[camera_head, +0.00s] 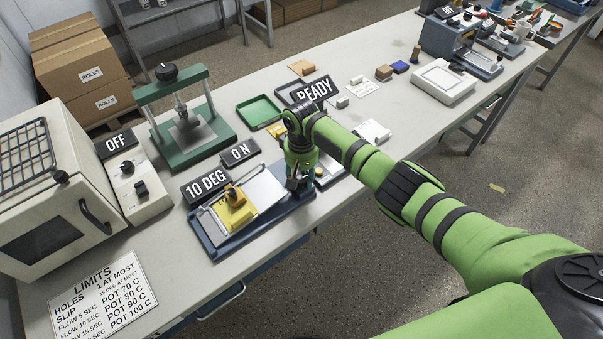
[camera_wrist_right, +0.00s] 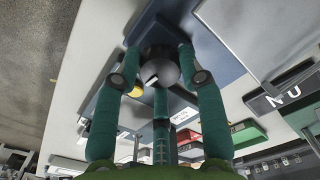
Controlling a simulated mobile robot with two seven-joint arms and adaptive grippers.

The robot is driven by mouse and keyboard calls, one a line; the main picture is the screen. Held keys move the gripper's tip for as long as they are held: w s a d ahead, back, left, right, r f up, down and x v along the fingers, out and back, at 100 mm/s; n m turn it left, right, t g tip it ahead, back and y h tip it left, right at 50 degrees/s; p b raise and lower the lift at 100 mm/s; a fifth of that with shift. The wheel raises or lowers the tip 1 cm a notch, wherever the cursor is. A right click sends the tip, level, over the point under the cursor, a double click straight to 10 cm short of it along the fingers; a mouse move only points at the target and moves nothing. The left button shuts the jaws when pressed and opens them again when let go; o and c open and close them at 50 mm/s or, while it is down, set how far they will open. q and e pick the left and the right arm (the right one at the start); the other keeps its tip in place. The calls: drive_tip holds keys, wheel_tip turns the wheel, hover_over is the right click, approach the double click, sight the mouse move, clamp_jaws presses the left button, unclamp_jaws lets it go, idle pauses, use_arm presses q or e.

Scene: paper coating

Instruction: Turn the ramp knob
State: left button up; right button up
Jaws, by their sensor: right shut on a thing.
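The ramp knob (camera_wrist_right: 160,72) is a dark round knob with a pale pointer mark, seen in the wrist view between my fingers. My right gripper (camera_head: 298,187) reaches down over the right end of the blue-based device (camera_head: 215,248), and also fills the wrist view (camera_wrist_right: 160,78). Its green fingers are shut on the knob. A "10 DEG" sign (camera_head: 206,187) and an "ON" sign (camera_head: 240,151) stand behind the device, which carries a yellow block (camera_head: 235,212) on a pale plate. My left gripper is out of view.
A green press (camera_head: 190,130), a switch box (camera_head: 140,190) under an "OFF" sign (camera_head: 118,144) and a white oven (camera_head: 60,195) stand left. A limits sheet (camera_head: 102,293) lies at the front left.

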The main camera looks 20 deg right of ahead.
sight(301, 178)
idle(0.3)
drive_tip(key=o, duration=1.1)
drive_tip(key=shift+o, duration=0.2)
wheel_tip(301, 178, up, 12)
